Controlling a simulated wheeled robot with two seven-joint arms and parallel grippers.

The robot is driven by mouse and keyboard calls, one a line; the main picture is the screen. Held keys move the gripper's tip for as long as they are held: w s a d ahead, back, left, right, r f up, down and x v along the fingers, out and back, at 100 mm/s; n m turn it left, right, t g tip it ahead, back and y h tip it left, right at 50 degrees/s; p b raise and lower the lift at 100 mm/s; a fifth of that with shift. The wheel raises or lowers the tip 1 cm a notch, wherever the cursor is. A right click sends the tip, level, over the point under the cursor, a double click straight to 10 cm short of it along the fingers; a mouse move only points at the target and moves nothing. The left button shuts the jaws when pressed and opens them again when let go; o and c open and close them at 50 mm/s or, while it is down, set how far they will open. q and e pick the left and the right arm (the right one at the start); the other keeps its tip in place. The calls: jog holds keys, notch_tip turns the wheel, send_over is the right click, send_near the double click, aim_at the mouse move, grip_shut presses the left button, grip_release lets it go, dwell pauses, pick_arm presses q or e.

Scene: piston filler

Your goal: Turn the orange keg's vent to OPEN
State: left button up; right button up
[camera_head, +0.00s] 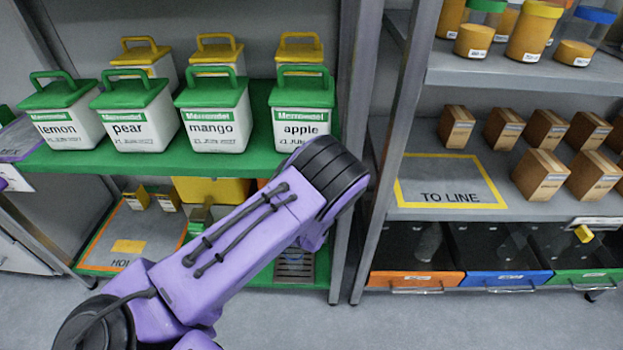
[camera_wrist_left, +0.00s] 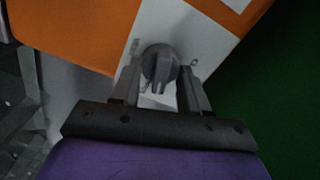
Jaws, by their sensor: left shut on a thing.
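In the left wrist view the orange keg (camera_wrist_left: 75,30) fills the upper part, tilted in the picture, with a white panel (camera_wrist_left: 185,30) on its face. A grey vent knob (camera_wrist_left: 160,65) sits on the panel, with small dark marks beside it that I cannot read. My left gripper (camera_wrist_left: 160,85) is shut on the knob, one finger on each side. In the head view my purple left arm reaches to the lower shelf and hides the gripper and most of the keg. My right gripper is not in view.
Green-lidded fruit tubs (camera_head: 300,112) stand on the green shelf (camera_head: 185,158) above. A grey upright (camera_head: 352,150) stands just right of my arm. A yellow container (camera_head: 210,190) is beside the arm on the lower level. The right rack holds cartons (camera_head: 543,174) and a bare TO LINE area (camera_head: 448,178).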

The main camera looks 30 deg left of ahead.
pick_arm(q)
jog(key=shift+m, duration=0.8)
jog(key=o, duration=1)
jog(key=p+v, duration=0.1)
jog(key=v, duration=0.9)
jog(key=shift+s+d, duration=0.15)
jog(key=shift+s, duration=0.05)
